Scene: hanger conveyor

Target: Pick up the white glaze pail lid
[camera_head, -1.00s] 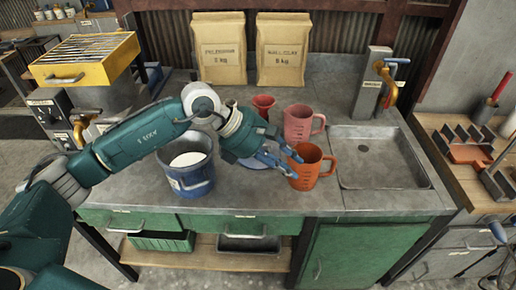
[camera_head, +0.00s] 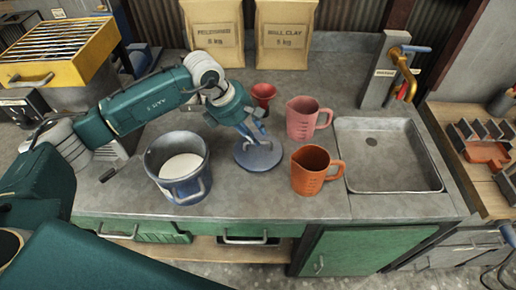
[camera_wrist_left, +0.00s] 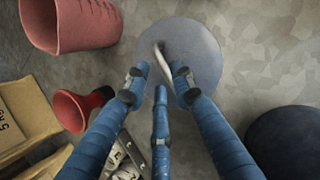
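The lid (camera_head: 258,158) is a flat blue-grey disc lying on the grey counter, right of the pail (camera_head: 202,160). The pail is blue-grey, with white glaze inside. My left gripper (camera_head: 263,139) is directly above the lid, fingers pointing down. In the left wrist view, the fingers of the gripper (camera_wrist_left: 160,78) are spread apart, with the lid's pale bar handle (camera_wrist_left: 165,62) between them. The lid's disc (camera_wrist_left: 193,45) lies below. I cannot tell whether any finger touches the handle. My right gripper is not in view.
A red funnel (camera_head: 263,93), a pink jug (camera_head: 303,122) and an orange jug (camera_head: 311,172) stand close by on the right. The sink (camera_head: 388,165) is farther right. Two paper bags (camera_head: 284,40) stand behind. The counter's front strip is clear.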

